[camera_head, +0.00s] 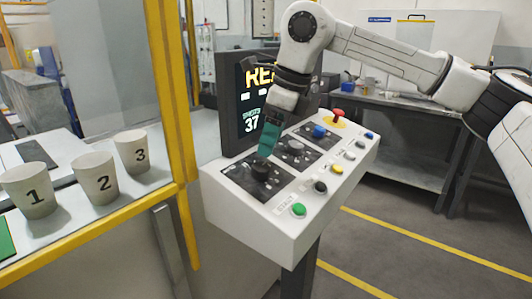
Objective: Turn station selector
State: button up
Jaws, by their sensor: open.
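The white control console (280,222) stands in the middle on a dark post. Its sloped top has a row of knobs on dark plates: a black knob (261,172) nearest, a grey knob (295,148) and a blue knob (319,131) farther back. Which knob is the station selector cannot be read from the labels. My gripper (265,155) points down with teal fingers at the black knob. Its fingertips are at or just above that knob and partly hide it; contact is not clear. The jaws are open, though the gap between them is hard to see.
A red mushroom button (338,113) stands at the console's back. A dark display (248,125) rises behind. A yellow frame post (170,95) and numbered cups (95,178) are left.

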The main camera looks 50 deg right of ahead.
jog(key=shift+v, duration=2.05)
